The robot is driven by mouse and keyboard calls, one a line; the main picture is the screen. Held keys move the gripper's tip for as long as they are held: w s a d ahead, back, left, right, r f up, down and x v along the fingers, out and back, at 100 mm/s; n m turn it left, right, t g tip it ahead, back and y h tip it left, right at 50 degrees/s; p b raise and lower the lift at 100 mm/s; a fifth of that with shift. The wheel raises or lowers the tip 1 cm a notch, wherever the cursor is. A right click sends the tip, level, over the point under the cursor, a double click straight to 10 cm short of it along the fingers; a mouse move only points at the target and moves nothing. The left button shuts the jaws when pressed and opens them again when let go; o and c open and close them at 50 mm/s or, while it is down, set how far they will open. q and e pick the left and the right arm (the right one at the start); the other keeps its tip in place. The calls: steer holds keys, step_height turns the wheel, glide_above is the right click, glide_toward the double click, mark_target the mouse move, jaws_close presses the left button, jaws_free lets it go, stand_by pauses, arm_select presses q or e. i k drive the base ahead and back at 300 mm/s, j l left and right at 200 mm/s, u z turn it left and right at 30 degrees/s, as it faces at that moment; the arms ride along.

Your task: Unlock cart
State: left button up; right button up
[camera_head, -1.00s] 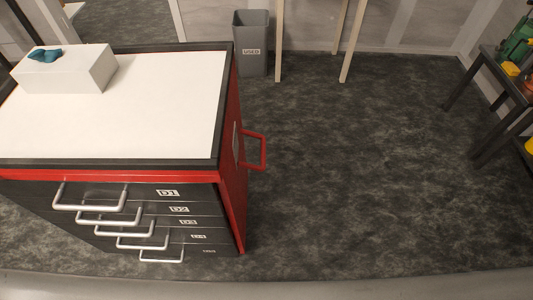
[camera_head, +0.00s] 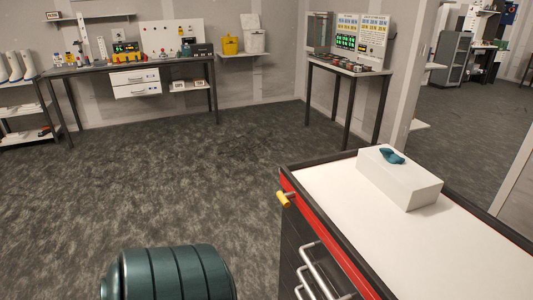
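The cart (camera_head: 318,228) stands at the lower right, with a white top, a black rim and a red band below it. A small yellow piece (camera_head: 283,199) sticks out at its left front corner, just below the rim; I cannot tell how it is set. The metal drawer handles (camera_head: 315,270) show on the dark front below the red band, cut off by the bottom edge. Neither of my grippers is in view.
A white box with a blue tuft (camera_head: 400,180) lies on the cart top. A dark green ribbed cylinder (camera_head: 170,272) stands at the bottom. A workbench (camera_head: 135,66) and a side table (camera_head: 347,67) stand along the walls. The grey floor (camera_head: 180,180) between is clear.

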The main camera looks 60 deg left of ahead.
mark_target(284, 198)
steer(key=u, duration=1.9)
